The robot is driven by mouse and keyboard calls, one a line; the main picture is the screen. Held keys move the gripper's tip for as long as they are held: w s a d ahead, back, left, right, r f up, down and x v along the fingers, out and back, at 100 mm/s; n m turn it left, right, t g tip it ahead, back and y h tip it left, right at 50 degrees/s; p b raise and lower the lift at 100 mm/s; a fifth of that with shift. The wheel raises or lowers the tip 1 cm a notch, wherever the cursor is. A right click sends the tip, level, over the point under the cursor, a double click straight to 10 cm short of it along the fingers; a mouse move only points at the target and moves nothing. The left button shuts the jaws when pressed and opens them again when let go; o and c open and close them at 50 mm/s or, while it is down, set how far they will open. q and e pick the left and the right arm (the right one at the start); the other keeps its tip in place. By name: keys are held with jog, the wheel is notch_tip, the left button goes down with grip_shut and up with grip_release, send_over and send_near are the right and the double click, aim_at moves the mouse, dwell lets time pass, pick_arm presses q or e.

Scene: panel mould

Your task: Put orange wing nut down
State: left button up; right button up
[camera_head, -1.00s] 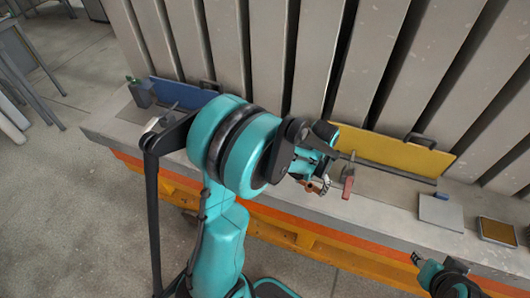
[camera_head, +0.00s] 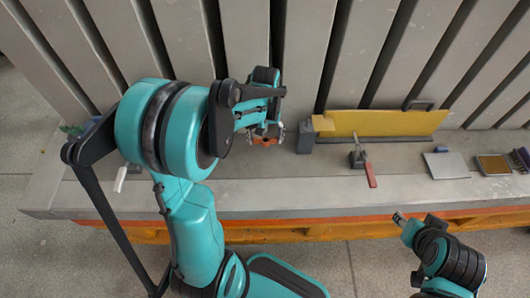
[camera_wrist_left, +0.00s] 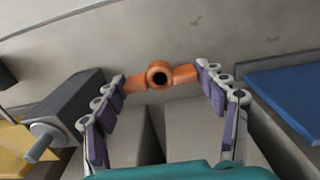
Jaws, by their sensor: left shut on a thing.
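The orange wing nut (camera_wrist_left: 160,76) is held between the two fingertips of my left gripper (camera_wrist_left: 165,80) in the left wrist view, its round hole facing the camera. In the head view the left gripper (camera_head: 264,132) is over the grey ledge, with the orange wing nut (camera_head: 264,140) partly showing at its tips. Whether the nut touches the surface cannot be told. My right gripper (camera_head: 398,218) is at the lower right, in front of the ledge; its fingers are too small to read.
A yellow panel (camera_head: 375,123) stands right of the left gripper, with a grey block (camera_head: 305,138) at its left end. A red-handled clamp (camera_head: 362,161), a grey plate (camera_head: 446,165) and a framed tray (camera_head: 493,164) lie on the ledge (camera_head: 290,190). A blue panel (camera_wrist_left: 290,95) is at right in the wrist view.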

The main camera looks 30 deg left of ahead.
aim_at(265, 155)
pick_arm(q)
notch_tip(265, 155, down, 3)
jog(key=shift+w+d+f+b, duration=0.1)
jog(key=shift+b, duration=0.3)
jog(key=shift+f, duration=0.25)
notch_tip(265, 155, down, 4)
jog(key=shift+r+b, duration=0.2)
jog(key=shift+b, duration=0.6)
jog(key=shift+r, duration=0.1)
jog(key=o, duration=0.8)
jog(key=shift+f, duration=0.2)
jog(key=o, duration=0.5)
jog(key=shift+c, duration=0.2)
jog(key=shift+r, duration=0.1)
